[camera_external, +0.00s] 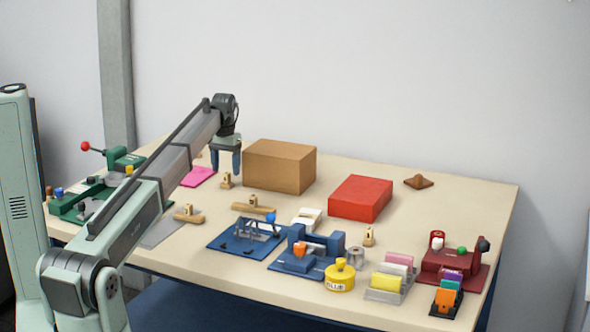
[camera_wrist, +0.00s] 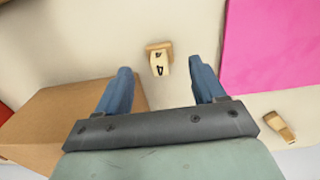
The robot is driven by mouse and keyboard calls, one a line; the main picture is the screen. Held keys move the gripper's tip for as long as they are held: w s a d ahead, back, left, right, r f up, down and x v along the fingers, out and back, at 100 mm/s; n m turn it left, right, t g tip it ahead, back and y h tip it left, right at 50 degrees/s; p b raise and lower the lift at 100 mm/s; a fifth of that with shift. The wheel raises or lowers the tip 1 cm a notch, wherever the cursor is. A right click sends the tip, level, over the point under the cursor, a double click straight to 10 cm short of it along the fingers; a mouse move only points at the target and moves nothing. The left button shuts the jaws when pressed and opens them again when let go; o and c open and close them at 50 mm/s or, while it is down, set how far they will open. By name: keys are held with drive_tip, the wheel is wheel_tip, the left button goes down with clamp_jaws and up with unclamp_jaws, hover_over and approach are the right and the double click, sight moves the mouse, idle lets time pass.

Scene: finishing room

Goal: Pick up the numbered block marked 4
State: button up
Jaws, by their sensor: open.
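A small light-wood block (camera_wrist: 162,66) shows in the wrist view between and just beyond my fingertips. Its dark mark looks like a 4, turned over in this view. In the external view a small upright block (camera_external: 227,182) stands on the table just below my gripper (camera_external: 224,169); its number is too small to read there. My gripper, with its blue fingers (camera_wrist: 160,72), is open and empty. It points down above the table, and the fingers look apart from the block on both sides.
A brown box (camera_external: 279,166) stands close to my gripper on the right. A pink sheet (camera_external: 199,176) lies to the left. Another wooden block (camera_wrist: 279,128) shows in the wrist view. A red box (camera_external: 360,198), a blue stand (camera_external: 246,236) and glue pot (camera_external: 340,277) are farther right.

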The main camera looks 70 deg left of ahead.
sight(226, 173)
wheel_tip(226, 173, down, 4)
drive_tip(key=shift+f, duration=0.1)
drive_tip(key=shift+c, duration=0.2)
clamp_jaws()
idle(0.5)
